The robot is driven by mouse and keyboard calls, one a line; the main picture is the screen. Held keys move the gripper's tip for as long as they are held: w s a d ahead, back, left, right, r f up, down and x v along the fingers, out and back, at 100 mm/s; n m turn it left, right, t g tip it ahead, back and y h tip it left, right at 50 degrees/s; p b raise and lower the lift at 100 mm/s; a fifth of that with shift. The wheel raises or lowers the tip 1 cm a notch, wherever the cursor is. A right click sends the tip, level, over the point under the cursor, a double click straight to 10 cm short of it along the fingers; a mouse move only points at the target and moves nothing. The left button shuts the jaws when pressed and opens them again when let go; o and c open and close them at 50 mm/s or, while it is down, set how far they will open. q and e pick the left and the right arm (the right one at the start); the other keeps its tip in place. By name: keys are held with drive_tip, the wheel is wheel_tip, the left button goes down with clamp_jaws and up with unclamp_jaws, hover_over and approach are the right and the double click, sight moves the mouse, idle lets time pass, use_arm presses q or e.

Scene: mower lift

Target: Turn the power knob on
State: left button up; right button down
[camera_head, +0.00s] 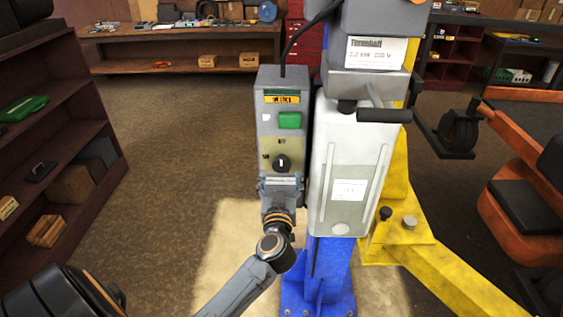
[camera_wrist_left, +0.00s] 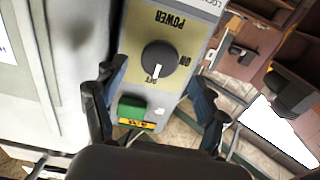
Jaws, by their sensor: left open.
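The power knob (camera_head: 281,163) is a round black dial on the front of a grey control box (camera_head: 266,110). Its white mark points up in the head view. In the left wrist view, which shows the panel upside down, the knob (camera_wrist_left: 160,57) has its mark at the OFF label, with ON to one side. My left gripper (camera_head: 281,182) is just below the knob in the head view. In the left wrist view the open fingers of my left gripper (camera_wrist_left: 156,76) stand apart on either side of the knob, with nothing between them touching it visibly. My right gripper is out of view.
A green button (camera_head: 290,120) sits above the knob. A white-grey tank (camera_head: 350,165) on the blue post (camera_head: 330,265) stands close on the right, beside a yellow leg (camera_head: 455,275). A dark shelf (camera_head: 85,110) is at left. The floor between is clear.

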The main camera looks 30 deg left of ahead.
sight(281, 166)
use_arm(q)
drive_tip(key=x, duration=0.6)
drive_tip(key=shift+c, duration=0.4)
drive_tip(key=c, duration=1.1)
